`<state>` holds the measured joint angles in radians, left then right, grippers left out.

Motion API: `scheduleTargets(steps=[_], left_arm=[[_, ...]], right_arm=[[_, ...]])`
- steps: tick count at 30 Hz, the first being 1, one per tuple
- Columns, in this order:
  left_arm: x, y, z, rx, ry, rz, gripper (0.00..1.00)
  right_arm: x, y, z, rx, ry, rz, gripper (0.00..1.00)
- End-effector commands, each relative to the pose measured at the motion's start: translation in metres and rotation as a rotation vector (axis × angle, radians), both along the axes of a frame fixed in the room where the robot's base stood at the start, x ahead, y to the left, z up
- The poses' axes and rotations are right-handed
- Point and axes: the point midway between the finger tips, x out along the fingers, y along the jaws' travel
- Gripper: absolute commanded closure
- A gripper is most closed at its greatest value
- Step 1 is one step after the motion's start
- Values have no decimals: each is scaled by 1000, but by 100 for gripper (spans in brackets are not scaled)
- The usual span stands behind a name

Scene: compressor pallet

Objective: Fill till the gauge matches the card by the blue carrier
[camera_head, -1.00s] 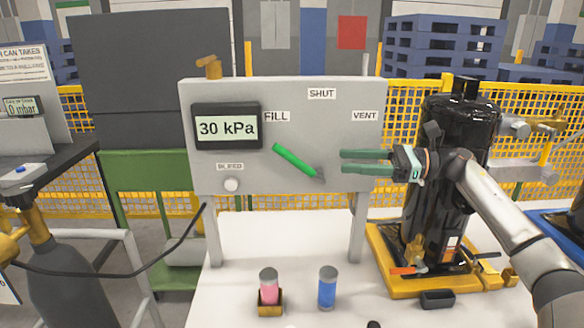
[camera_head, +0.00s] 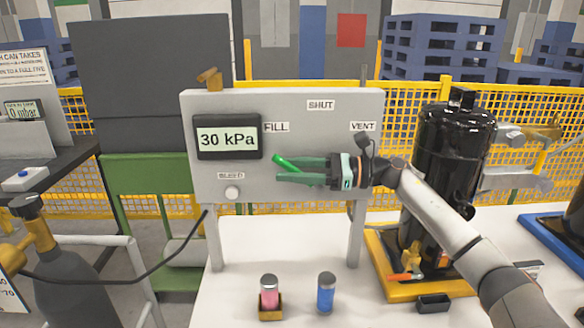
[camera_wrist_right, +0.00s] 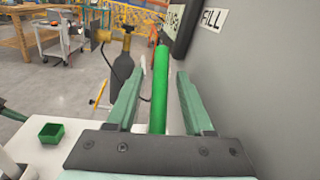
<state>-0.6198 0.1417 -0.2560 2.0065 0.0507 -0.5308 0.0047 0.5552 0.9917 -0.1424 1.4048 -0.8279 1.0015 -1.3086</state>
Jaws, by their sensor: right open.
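The grey panel (camera_head: 330,110) carries a gauge (camera_head: 227,138) that reads 30 kPa, with FILL, SHUT and VENT labels and a BLEED knob (camera_head: 232,193). The green lever (camera_head: 281,160) slants up left toward FILL; its lower part is hidden by my right gripper (camera_head: 280,170). In the wrist view the lever (camera_wrist_right: 161,85) lies between the two open fingers, with a gap on each side. A blue carrier (camera_head: 555,236) is cut off at the right edge. A small pale card-like piece (camera_head: 530,268) lies near it, too small to read. My left gripper is not in view.
A black compressor (camera_head: 440,150) stands in a yellow carrier (camera_head: 400,293) right of the panel, beside my right arm. A pink cylinder (camera_head: 269,285) in a small holder and a blue cylinder (camera_head: 326,292) stand on the white table before the panel. A gas bottle (camera_head: 65,285) stands left.

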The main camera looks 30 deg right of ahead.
Motion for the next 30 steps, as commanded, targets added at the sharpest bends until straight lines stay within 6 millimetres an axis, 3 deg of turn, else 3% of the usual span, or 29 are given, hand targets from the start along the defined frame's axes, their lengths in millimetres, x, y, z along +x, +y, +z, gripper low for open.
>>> scheduleTargets(steps=[5,18,30], left_arm=[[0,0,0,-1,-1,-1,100],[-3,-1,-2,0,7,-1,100],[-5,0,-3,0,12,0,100]], right_arm=[[0,0,0,0,0,0,49],[0,-1,0,0,0,0,98],[0,-1,0,0,0,-1,100]])
